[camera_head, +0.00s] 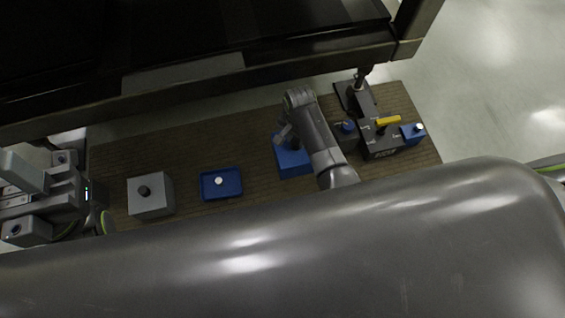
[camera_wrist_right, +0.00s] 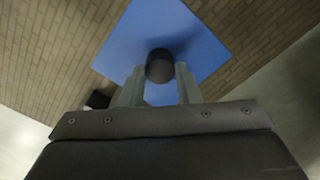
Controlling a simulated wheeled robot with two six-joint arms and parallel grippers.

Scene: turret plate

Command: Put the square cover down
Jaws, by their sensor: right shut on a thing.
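The blue square cover (camera_head: 292,163) is right of the middle of the brown mat in the head view, with my right gripper (camera_head: 287,133) over it. In the right wrist view, the cover (camera_wrist_right: 165,32) is a flat blue square with a round black knob (camera_wrist_right: 160,66). My right gripper (camera_wrist_right: 160,85) is shut on this knob, one finger on each side. I cannot tell whether the cover touches the mat or hangs just above it. My left gripper (camera_head: 95,205) is at the left edge of the mat, away from the cover; its opening is unclear.
A grey box with a black knob (camera_head: 150,197) and a blue tray with a white knob (camera_head: 221,184) stand left of the cover. A black device with a yellow handle (camera_head: 388,120) and a small blue block (camera_head: 412,133) stand right. Bare mat (camera_head: 255,150) lies between tray and cover.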

